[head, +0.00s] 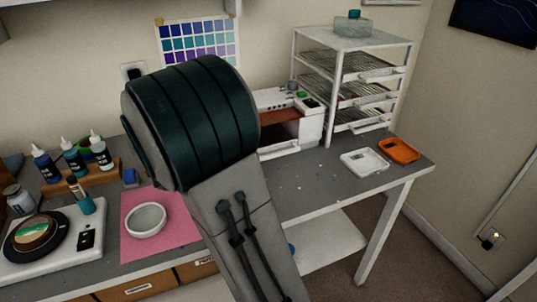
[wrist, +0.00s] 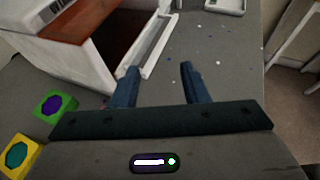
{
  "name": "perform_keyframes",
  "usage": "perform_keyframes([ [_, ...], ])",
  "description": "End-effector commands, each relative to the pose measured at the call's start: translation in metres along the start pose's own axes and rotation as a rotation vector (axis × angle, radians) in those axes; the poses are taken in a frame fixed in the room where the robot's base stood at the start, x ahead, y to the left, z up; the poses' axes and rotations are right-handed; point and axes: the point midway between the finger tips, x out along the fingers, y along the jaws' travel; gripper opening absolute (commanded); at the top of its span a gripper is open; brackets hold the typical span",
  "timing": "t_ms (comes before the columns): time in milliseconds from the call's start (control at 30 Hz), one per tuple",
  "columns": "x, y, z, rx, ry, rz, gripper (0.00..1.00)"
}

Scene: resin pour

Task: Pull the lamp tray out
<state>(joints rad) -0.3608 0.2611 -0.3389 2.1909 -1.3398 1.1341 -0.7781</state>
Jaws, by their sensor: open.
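The lamp (head: 312,122) is a white box on the grey worktop, with buttons on top. How far out the tray stands, I cannot tell. In the wrist view the white tray front with its bar (wrist: 158,42) lies just beyond my fingertips. My gripper (wrist: 158,72) is open, with nothing seen between its two blue fingers. The left fingertip is close to the near end of the bar; contact is unclear. My arm hides the gripper in the head view.
A white wire rack (head: 345,85) stands right of the lamp. A white dish (head: 365,162) and an orange dish (head: 399,150) lie near the right edge. Green (wrist: 56,104) and yellow (wrist: 19,155) moulds sit at left in the wrist view.

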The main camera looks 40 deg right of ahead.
Motion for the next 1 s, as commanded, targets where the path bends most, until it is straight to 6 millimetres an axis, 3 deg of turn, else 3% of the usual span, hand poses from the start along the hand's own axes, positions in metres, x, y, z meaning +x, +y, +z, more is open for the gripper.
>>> perform_keyframes([
  [300,0.068,-0.002,-0.001,0.001,0.002,-0.006,0.41],
  [500,0.103,-0.002,-0.001,0.003,0.003,-0.004,0.41],
  [700,0.119,-0.001,-0.001,0.004,0.004,-0.002,0.41],
  [1000,0.121,-0.001,-0.001,0.004,0.003,-0.001,0.41],
])
